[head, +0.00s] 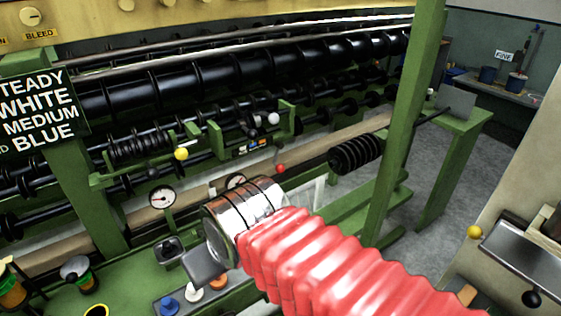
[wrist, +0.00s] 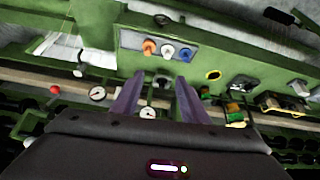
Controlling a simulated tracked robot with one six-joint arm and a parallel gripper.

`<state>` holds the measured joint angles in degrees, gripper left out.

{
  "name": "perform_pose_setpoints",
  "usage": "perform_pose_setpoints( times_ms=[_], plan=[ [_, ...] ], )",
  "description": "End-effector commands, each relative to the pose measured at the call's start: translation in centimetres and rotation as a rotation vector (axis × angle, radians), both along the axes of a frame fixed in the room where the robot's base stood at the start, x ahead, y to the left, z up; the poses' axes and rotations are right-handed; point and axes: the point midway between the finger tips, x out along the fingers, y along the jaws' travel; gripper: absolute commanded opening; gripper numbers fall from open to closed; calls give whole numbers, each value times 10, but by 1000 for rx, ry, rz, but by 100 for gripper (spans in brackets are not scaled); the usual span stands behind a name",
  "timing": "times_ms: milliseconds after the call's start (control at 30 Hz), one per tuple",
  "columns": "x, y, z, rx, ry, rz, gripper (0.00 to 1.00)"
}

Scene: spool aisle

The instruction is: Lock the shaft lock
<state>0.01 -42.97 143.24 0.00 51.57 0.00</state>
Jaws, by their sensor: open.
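No part is labelled as the shaft lock, so I cannot tell for sure which one it is. Ball-ended handles show near the shafts: a yellow ball (head: 181,154) and a red ball (head: 280,168), with the red ball also at the left in the wrist view (wrist: 55,89). Long black shafts with discs (head: 240,80) run across the green frame. My gripper (wrist: 158,84) is open, its two purple-grey fingers apart with nothing held between them. In the head view it hangs over the green bench, in front of the gauges, its fingertips not clearly visible.
A panel with blue, white and orange knobs (wrist: 168,50) lies below my gripper. Two dial gauges (head: 162,197) stand behind it. A green post (head: 402,130) rises to the right. A sign (head: 38,108) hangs at left. Grey floor is free beyond the post.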

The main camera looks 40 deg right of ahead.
Motion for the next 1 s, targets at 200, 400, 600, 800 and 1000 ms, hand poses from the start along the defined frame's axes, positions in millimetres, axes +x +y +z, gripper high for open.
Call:
perform_pose_setpoints(
  times_ms=[200, 400, 600, 800, 1000],
  plan=[
    [0, -9, -2, 0, 8, -34, 25],
    [4, -37, -20, 4, 77, -125, 11],
    [16, -67, -29, 28, 135, -231, 0],
    [31, -96, -34, 70, 178, -332, 0],
    [46, -126, -38, 120, 211, -418, 0]
  ],
)
